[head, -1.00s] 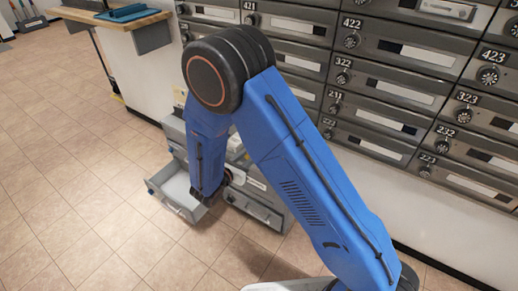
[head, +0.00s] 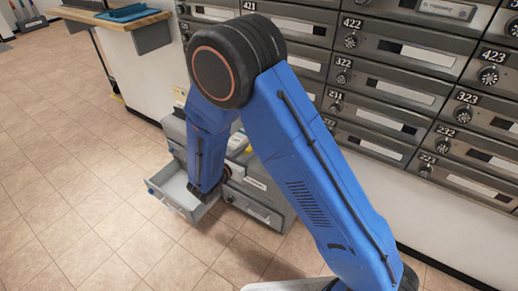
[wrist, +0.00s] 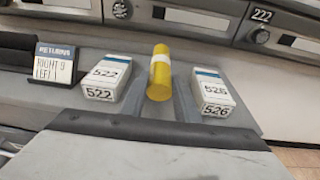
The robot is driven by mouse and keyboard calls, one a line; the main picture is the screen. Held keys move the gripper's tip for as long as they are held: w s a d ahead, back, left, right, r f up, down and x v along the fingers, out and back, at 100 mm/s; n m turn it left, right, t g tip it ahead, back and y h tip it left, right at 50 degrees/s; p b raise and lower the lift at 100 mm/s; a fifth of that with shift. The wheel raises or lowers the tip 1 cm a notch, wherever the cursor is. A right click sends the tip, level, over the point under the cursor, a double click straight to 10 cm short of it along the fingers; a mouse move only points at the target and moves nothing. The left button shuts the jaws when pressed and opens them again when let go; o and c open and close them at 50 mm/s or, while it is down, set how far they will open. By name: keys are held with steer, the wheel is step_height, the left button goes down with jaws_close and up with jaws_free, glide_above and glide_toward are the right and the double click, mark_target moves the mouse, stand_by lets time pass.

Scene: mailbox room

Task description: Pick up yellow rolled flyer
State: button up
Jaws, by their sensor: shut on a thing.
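The yellow rolled flyer (wrist: 159,75), a cylinder with a white band, is in the middle of the wrist view, between the two dark fingers of my gripper (wrist: 160,80). The gripper is shut on the flyer, with a finger on each side. The head view shows my arm reaching down to the low grey cabinet (head: 270,190). There my fingers and their hold on the flyer are hidden behind the arm.
White boxes marked 522 (wrist: 106,76) and 526 (wrist: 212,92) flank the flyer. A returns sign (wrist: 53,63) stands at left. The cabinet has a pulled-out drawer (head: 172,190). Numbered mailboxes (head: 390,85) line the wall behind. Tiled floor (head: 70,210) at left is clear.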

steer(key=f+v, duration=0.1)
steer(key=v, duration=0.6)
steer(key=shift+s+f, duration=0.15)
steer(key=shift+s, duration=0.15)
steer(key=shift+a, duration=0.1)
steer(key=x, duration=0.2)
steer(key=r+x, duration=0.1)
steer(key=x, duration=0.4)
steer(key=shift+w+d+r, duration=0.15)
steer(key=shift+w+d, duration=0.05)
steer(key=shift+w, duration=0.15)
steer(key=shift+w+d, duration=0.1)
steer(key=shift+w, duration=0.05)
steer(key=shift+f, duration=0.4)
steer(key=shift+r, duration=0.15)
